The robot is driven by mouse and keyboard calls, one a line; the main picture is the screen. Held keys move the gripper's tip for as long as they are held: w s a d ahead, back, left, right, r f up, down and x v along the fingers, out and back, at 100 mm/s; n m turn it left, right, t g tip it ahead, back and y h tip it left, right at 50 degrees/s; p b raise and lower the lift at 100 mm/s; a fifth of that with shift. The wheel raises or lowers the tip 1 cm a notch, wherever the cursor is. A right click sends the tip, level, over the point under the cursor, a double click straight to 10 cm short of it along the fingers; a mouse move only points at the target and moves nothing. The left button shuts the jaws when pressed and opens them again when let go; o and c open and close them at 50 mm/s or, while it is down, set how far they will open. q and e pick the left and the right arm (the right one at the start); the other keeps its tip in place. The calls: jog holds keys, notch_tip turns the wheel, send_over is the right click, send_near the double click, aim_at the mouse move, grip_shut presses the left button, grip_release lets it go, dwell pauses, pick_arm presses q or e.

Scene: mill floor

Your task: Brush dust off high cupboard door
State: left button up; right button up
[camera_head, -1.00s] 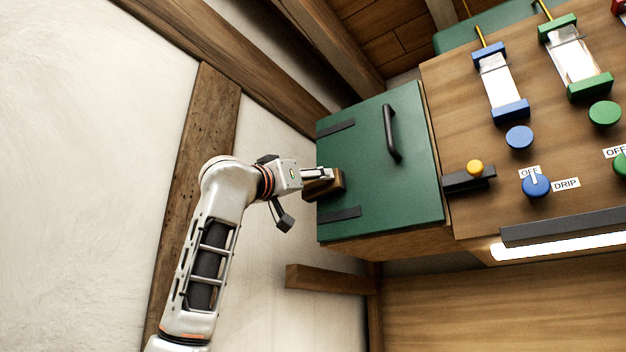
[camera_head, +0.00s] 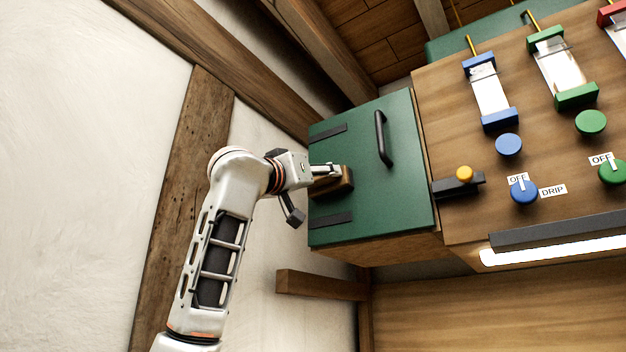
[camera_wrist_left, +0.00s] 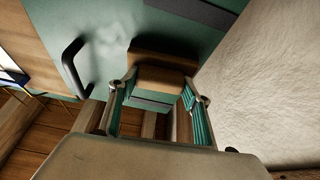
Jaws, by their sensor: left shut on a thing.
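The green cupboard door (camera_head: 395,205) is closed, with a black handle (camera_head: 382,138) and two dark hinge straps at its left. My left gripper (camera_head: 326,171) is shut on a brown wooden brush (camera_head: 337,187) at the door's left part, between the straps. The brush seems to touch the door; its bristles are hard to make out. In the left wrist view the brush (camera_wrist_left: 165,78) lies between the fingers, and a pale dusty patch (camera_wrist_left: 112,42) shows on the door between handle and brush. My right gripper is not in view.
Right of the door is a wooden panel (camera_head: 450,110) with coloured knobs, gauges and a yellow button (camera_head: 464,173). A lit lamp bar (camera_head: 560,248) is below it. A wooden post (camera_head: 186,190) and a beam stub (camera_head: 318,284) stand out from the white wall.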

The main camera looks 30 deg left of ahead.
pick_arm(q)
jog(key=shift+s+d+b, duration=0.15)
jog(key=shift+d+b, duration=0.15)
jog(key=shift+d, duration=1.35)
jog(key=shift+s+d+b, duration=0.1)
jog(key=shift+d+b, duration=0.2)
jog(key=shift+d, duration=1.35)
jog(key=s+b, duration=0.3)
jog(key=s, duration=0.3)
jog(key=shift+a+b, duration=0.3)
jog(key=shift+b, duration=0.05)
